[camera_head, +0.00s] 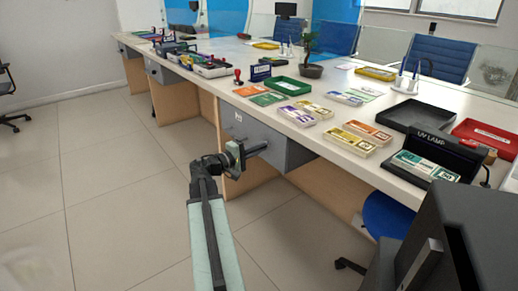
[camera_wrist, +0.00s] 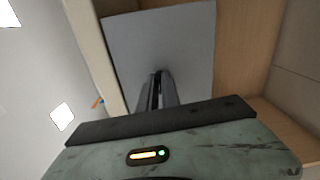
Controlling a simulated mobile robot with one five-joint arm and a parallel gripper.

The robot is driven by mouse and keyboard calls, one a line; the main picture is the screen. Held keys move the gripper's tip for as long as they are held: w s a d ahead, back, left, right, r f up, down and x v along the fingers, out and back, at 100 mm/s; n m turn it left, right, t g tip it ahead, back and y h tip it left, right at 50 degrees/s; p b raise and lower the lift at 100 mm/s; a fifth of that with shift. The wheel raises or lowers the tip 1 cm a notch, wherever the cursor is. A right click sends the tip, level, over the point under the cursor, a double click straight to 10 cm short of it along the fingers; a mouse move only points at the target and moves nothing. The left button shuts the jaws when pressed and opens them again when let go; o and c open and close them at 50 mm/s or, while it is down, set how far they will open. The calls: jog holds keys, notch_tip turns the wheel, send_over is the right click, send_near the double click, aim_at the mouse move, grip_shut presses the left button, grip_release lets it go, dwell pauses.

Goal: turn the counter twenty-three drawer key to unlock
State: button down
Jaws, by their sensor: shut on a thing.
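The grey drawer (camera_head: 245,126) is under the near counter, with a small white label (camera_head: 238,117) too small to read. Its grey front also fills the upper middle of the wrist view (camera_wrist: 185,45). My gripper (camera_head: 262,148) reaches to the lower part of that drawer. In the wrist view my gripper's fingers (camera_wrist: 157,80) are close together, tips against or very near the grey front. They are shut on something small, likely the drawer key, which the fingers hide. I cannot tell how far the key is turned.
The white counter top (camera_head: 335,118) above holds banknote bundles (camera_head: 355,140), a green tray (camera_head: 288,86), a black tray (camera_head: 412,115) and a UV lamp (camera_head: 432,152). A blue chair (camera_head: 390,213) stands under the counter at right. The tiled floor (camera_head: 110,190) at left is clear.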

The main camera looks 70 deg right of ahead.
jog(key=shift+w+m, duration=0.1)
jog(key=shift+m, duration=0.4)
jog(key=c, duration=1.6)
grip_release()
jog(key=shift+o, duration=0.2)
jog(key=v, duration=0.7)
jog(key=shift+w+a, duration=0.2)
jog(key=shift+a, duration=0.15)
